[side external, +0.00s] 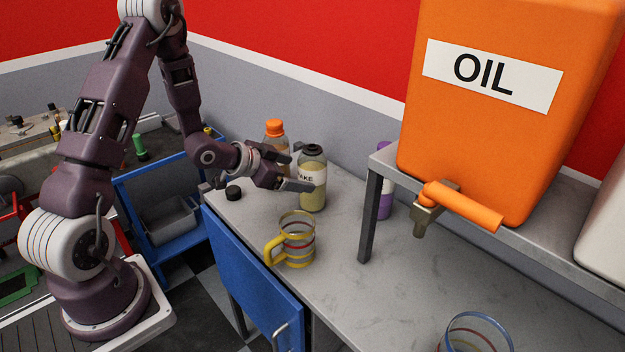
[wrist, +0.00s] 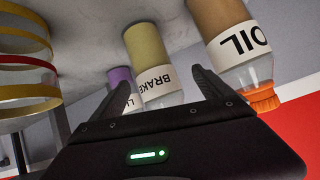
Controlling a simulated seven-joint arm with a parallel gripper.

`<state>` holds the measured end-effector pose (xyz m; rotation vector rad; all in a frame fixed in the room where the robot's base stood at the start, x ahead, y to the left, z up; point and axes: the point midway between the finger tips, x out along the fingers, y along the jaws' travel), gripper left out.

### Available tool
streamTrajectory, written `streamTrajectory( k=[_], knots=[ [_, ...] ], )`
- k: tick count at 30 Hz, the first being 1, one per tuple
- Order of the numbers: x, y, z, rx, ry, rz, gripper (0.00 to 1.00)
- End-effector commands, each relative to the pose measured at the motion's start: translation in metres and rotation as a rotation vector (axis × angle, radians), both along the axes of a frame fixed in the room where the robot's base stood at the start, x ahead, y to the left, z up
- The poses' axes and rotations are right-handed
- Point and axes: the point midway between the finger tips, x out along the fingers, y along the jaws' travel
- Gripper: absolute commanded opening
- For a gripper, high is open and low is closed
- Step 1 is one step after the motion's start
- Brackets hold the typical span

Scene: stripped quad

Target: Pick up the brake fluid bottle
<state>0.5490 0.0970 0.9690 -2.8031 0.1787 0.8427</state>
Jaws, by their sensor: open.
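The brake fluid bottle (side external: 314,202) stands upright on the grey worktop in the side view, with a dark cap, a white label and a yellowish lower body. My gripper (side external: 302,181) is open and empty, level with the label; a finger overlaps the bottle's left side in the picture. In the wrist view, which is upside down, the bottle (wrist: 146,46) shows between the two spread fingers of my gripper (wrist: 161,77). Its cap is hidden there behind the gripper body. I cannot tell whether a finger touches it.
An orange-capped oil bottle (side external: 275,132) stands close behind left. A purple bottle (side external: 384,205) is right, near the shelf leg (side external: 371,215). A yellow-handled jug (side external: 296,240) stands in front. A black cap (side external: 233,192) lies left. An orange oil tank (side external: 500,130) sits on the shelf.

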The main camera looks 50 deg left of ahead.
Motion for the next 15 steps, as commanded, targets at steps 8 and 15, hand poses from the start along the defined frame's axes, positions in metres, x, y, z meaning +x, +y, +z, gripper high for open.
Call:
streamTrajectory(
  k=[8, 15],
  knots=[
    [-0.012, -0.004, -0.048, -0.192, -0.163, -0.022, 0.89],
    [0.015, -0.009, -0.061, -0.199, -0.175, -0.025, 0.89]
  ],
)
